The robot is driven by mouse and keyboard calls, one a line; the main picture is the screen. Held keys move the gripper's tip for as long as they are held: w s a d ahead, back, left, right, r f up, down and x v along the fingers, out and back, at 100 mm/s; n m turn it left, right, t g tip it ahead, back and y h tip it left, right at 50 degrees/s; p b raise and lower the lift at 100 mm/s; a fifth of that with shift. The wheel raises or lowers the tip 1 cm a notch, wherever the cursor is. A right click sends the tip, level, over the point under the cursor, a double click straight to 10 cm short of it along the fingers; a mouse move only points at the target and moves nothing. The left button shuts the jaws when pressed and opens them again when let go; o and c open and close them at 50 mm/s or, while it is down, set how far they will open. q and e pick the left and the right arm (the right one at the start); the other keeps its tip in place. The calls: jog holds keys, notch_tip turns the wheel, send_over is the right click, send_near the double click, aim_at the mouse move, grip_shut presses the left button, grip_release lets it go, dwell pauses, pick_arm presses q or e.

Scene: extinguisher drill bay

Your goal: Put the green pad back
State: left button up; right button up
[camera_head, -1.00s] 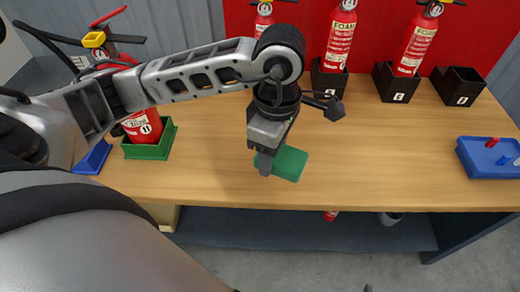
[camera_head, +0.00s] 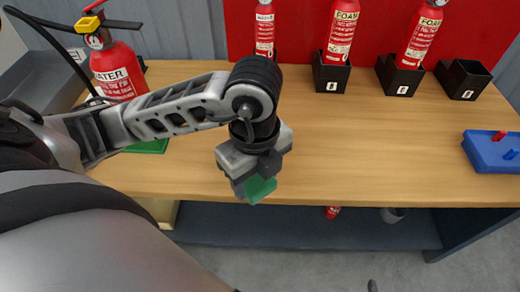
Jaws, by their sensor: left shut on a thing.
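The green pad (camera_head: 260,188) shows under my left gripper (camera_head: 247,186), near the front edge of the wooden table. My left gripper is shut on the pad, and the gripper hides part of it. I cannot tell how far above the table the pad is. Another green piece (camera_head: 150,146), a tray, stands at the left below a red WATER extinguisher (camera_head: 117,72), mostly hidden by my left arm. My right gripper is not in view.
An empty black holder (camera_head: 463,80) stands at the back right. A blue tray (camera_head: 490,158) with red and blue pieces lies at the right. The table (camera_head: 370,150) is clear in the middle.

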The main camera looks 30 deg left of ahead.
pick_arm(q)
jog(key=shift+w+a+f+n, duration=0.1)
jog(key=shift+f+n, duration=0.1)
jog(key=shift+n, duration=0.1)
jog(key=w+a+f, duration=0.1)
jog(key=w+f, duration=0.1)
jog(key=w, duration=0.1)
jog(key=w+a+f+b, duration=0.1)
jog(key=w+a+f, duration=0.1)
jog(key=w+f, duration=0.1)
jog(key=w+a+f+b, duration=0.1)
jog(key=w+a+f, duration=0.1)
jog(key=w, duration=0.3)
jog(key=shift+a+f, duration=0.25)
jog(key=shift+f, duration=0.4)
jog(key=shift+w+a+f, duration=0.25)
jog(key=shift+w+f, duration=0.35)
jog(key=shift+f, duration=0.1)
notch_tip(320, 180, down, 3)
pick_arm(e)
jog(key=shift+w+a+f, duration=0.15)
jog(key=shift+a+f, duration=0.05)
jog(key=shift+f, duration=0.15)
